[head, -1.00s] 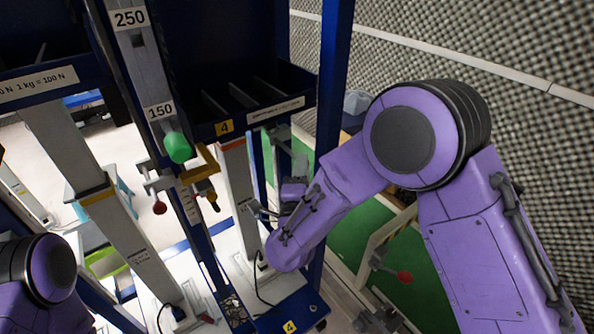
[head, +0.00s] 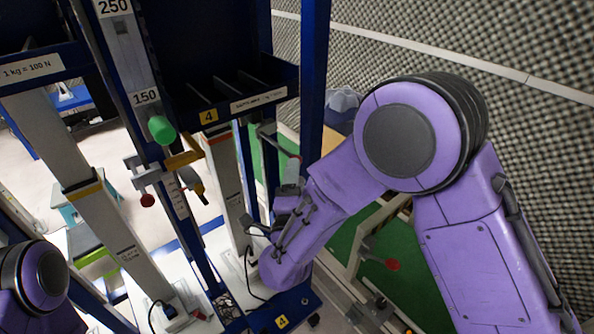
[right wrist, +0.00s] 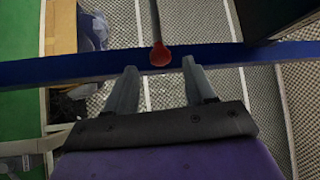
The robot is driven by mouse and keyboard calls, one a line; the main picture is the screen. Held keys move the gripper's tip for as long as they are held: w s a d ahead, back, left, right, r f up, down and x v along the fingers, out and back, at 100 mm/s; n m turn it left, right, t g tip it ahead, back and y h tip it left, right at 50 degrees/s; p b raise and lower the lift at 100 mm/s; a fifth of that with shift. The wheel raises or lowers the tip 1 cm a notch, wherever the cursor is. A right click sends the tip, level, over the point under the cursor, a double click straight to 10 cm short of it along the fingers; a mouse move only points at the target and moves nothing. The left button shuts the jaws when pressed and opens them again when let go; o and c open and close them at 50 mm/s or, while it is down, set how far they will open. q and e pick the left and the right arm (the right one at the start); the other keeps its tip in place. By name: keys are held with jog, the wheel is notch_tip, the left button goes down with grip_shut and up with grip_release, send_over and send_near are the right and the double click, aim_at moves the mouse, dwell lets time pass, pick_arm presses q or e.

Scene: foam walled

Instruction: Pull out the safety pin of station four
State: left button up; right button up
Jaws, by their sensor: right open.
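The safety pin at station four ends in a red knob (right wrist: 160,55) on a thin rod, seen in the right wrist view. In the head view the pin's grey holder (head: 267,131) sits on the blue frame beside the yellow 4 label (head: 208,117), and the knob is small near my gripper. My right gripper (head: 291,172) is below the knob in the head view. In the right wrist view its two open fingers (right wrist: 161,82) point at the knob, which lies between their lines, at or just beyond the tips. No contact shows. My left gripper is out of view.
A blue post (head: 312,80) stands close to my right arm. Another red knob (head: 148,200) is at the neighbouring station, and one more (head: 392,264) is low on the right. A divided blue tray (head: 240,85) is above. A foam wall is behind on the right.

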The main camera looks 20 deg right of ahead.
jog(key=b+v, duration=0.1)
jog(key=v, duration=0.6)
jog(key=shift+s, duration=0.1)
jog(key=s+d+f+n+g+y, duration=0.2)
jog(key=d+f+n+g+y, duration=0.3)
jog(key=f, duration=0.6)
jog(key=s+d+f+n+g+y, duration=0.1)
jog(key=s+f+n+g, duration=0.1)
jog(key=f+n, duration=0.7)
jog(key=s+d+f+g, duration=0.4)
jog(key=s+f, duration=0.4)
jog(key=s, duration=0.2)
jog(key=s+d+f+g+h, duration=0.1)
jog(key=s+d+f+g, duration=0.3)
jog(key=s+d+f, duration=0.3)
jog(key=s+f, duration=0.1)
jog(key=s, duration=0.3)
jog(key=shift+s, duration=0.2)
